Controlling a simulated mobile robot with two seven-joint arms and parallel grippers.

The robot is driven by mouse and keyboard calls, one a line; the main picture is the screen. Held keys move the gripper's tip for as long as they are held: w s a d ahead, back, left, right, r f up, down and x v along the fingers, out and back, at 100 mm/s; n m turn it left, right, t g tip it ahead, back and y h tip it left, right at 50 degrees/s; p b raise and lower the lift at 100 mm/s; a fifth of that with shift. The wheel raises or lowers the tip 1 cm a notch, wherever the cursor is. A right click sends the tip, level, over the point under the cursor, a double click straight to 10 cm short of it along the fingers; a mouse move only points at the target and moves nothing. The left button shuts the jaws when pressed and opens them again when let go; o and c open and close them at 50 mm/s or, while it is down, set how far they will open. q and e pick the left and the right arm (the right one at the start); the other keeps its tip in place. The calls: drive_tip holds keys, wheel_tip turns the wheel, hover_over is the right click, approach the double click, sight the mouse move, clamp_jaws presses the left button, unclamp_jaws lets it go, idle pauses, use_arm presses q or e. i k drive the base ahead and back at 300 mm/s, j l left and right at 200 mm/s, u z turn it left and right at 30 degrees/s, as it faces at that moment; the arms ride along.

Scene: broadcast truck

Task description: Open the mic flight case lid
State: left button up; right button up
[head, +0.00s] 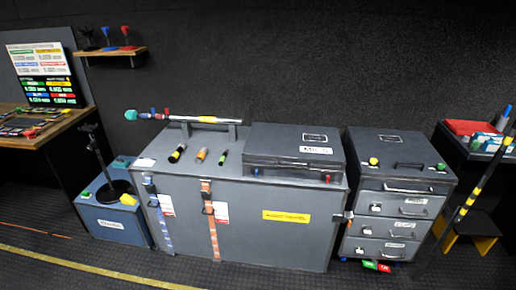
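The mic flight case (272,153) is a dark grey box with a white label that seems to read MICS. It sits on the right part of the top of a large grey trunk (255,190). Its lid (275,134) looks shut and lies flat, with a small pale label on top. The inside of the case is hidden. Neither of my grippers is in view.
Several handheld mics (201,155) lie left of the case, in front of a boom pole (195,119) on supports. A drawer cabinet (400,195) stands close on the right. A blue box (117,222) stands left. The floor in front (60,250) is mostly clear.

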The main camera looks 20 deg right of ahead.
sight(305, 147)
drive_tip(key=i+l, duration=1)
drive_tip(key=i, duration=0.2)
drive_tip(key=l+z, duration=0.05)
